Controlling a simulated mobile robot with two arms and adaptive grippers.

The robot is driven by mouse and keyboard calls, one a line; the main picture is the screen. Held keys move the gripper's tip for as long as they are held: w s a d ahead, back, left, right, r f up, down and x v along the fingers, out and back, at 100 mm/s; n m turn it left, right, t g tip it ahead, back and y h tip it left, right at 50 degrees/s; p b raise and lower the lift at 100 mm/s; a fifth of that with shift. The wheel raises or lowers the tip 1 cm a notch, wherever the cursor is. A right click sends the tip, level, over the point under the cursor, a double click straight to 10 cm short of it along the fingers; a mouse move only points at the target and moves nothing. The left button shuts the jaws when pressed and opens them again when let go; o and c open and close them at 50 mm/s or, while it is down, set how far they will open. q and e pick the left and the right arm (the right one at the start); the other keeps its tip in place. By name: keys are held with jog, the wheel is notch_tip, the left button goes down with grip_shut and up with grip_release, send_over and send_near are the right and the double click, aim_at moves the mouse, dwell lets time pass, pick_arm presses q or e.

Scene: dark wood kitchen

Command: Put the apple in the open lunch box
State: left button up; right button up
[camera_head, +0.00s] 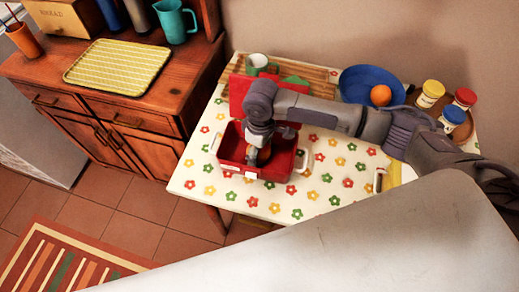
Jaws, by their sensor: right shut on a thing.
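The red lunch box (232,148) stands open on the flowered table, its lid raised at the back. My right gripper (259,149) reaches down into the box from above. It is shut on the apple (265,155), of which only a small orange-red part shows between the fingers. The apple is inside the outline of the box; I cannot tell whether it touches the bottom. The gripper and arm hide part of the box's inside and lid. My left gripper is not in view.
On the table (300,200) stand a blue bowl (358,80) with an orange (380,95), several jars (430,93) on a round tray, and a green-and-white mug (257,63) on a wooden board. A wooden cabinet (125,130) is at left. The table's front is mostly clear.

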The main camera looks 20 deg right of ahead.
jog(key=o, duration=1)
jog(key=shift+f, duration=0.1)
jog(key=shift+c, duration=0.2)
jog(key=r, duration=1.2)
jog(key=shift+w+d+r, duration=0.15)
jog(key=shift+w, duration=0.05)
